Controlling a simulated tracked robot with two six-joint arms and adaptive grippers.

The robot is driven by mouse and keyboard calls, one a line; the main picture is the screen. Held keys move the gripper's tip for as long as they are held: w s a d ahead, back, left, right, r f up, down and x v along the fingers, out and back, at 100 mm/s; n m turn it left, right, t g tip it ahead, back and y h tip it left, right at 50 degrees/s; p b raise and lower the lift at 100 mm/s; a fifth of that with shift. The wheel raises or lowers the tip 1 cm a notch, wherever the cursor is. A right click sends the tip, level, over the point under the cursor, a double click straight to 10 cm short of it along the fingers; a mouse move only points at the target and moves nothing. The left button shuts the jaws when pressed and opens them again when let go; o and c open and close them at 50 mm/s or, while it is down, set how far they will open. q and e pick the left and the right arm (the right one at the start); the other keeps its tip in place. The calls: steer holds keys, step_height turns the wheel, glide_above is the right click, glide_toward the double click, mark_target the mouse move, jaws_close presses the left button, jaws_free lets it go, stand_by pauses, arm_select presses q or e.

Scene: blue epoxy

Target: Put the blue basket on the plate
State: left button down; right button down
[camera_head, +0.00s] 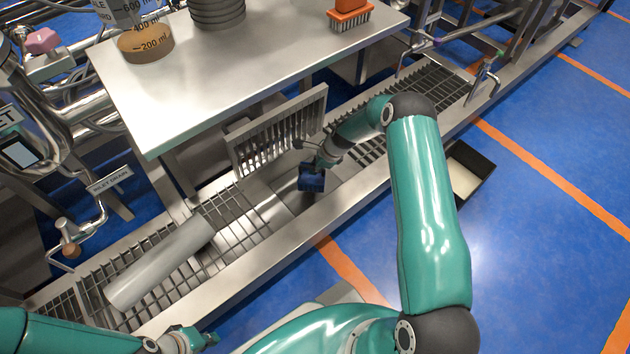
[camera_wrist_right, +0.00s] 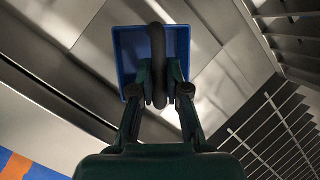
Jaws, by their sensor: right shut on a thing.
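The blue basket (camera_head: 312,180) hangs below my right gripper (camera_head: 320,163), over the open section of the steel drain channel. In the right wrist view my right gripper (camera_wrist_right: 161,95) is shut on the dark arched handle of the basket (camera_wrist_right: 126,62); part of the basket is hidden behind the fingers. My left gripper (camera_head: 204,338) is at the bottom left, away from the basket; its opening is too small to judge. I cannot clearly make out a plate in either view.
A slotted grate (camera_head: 278,128) stands tilted beside the basket. A grey cylinder (camera_head: 160,265) lies on the channel's left grating. A steel table (camera_head: 260,65) stands behind, with a beaker (camera_head: 145,42) and an orange brush (camera_head: 350,14). A black tray (camera_head: 482,165) is on the blue floor.

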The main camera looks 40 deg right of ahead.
step_height(320, 180, down, 6)
steer(key=shift+r+b, duration=0.1)
steer(key=shift+b, duration=1.15)
steer(key=shift+r, duration=0.1)
steer(key=c, duration=1.2)
jaws_free()
steer(key=shift+o, duration=0.2)
